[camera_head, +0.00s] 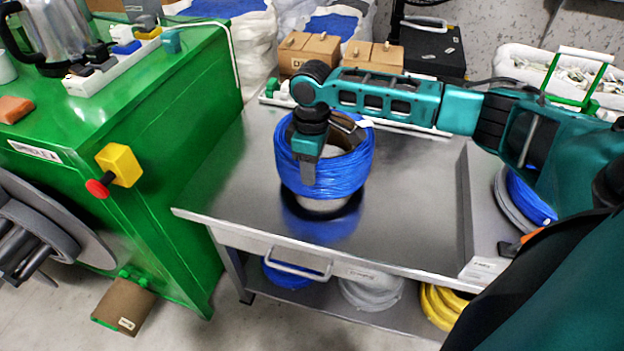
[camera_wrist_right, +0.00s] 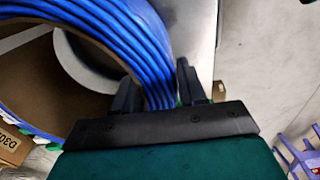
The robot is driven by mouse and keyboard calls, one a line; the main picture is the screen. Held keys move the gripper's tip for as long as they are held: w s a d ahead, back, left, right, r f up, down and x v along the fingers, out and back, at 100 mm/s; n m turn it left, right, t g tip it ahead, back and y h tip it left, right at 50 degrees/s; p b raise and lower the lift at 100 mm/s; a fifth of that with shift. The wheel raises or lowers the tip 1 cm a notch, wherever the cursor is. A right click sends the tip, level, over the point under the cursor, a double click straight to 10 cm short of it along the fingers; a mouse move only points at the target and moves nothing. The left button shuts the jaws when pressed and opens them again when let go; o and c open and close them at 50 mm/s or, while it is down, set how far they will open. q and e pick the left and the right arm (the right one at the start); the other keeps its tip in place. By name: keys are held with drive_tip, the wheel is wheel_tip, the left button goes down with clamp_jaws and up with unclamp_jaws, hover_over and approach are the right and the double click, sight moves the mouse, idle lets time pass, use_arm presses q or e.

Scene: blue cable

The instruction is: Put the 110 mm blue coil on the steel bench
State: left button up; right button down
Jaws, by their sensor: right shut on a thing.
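The blue coil (camera_head: 340,172) is a thick ring of blue cable with a brown inner core, and it is over the steel bench (camera_head: 410,190). A dark shadow and blue reflection show beneath it; I cannot tell for sure whether it touches the bench. My right gripper (camera_head: 312,160) is shut on the coil's near left wall, one finger outside and one inside. In the right wrist view the blue strands (camera_wrist_right: 155,60) run down between the two dark fingers (camera_wrist_right: 160,88). My left gripper is not in view.
A green machine (camera_head: 150,130) with a red and yellow switch (camera_head: 119,166) stands left of the bench. Cardboard boxes (camera_head: 310,48) stand behind it. Blue, grey and yellow coils (camera_head: 440,303) lie on the shelf below. Bare bench top lies right of the coil.

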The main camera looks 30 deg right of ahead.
wheel_tip(320, 180, down, 4)
drive_tip(key=shift+r+b, duration=0.1)
drive_tip(key=shift+b, duration=0.25)
drive_tip(key=c, duration=0.6)
unclamp_jaws()
drive_tip(key=shift+s, duration=0.1)
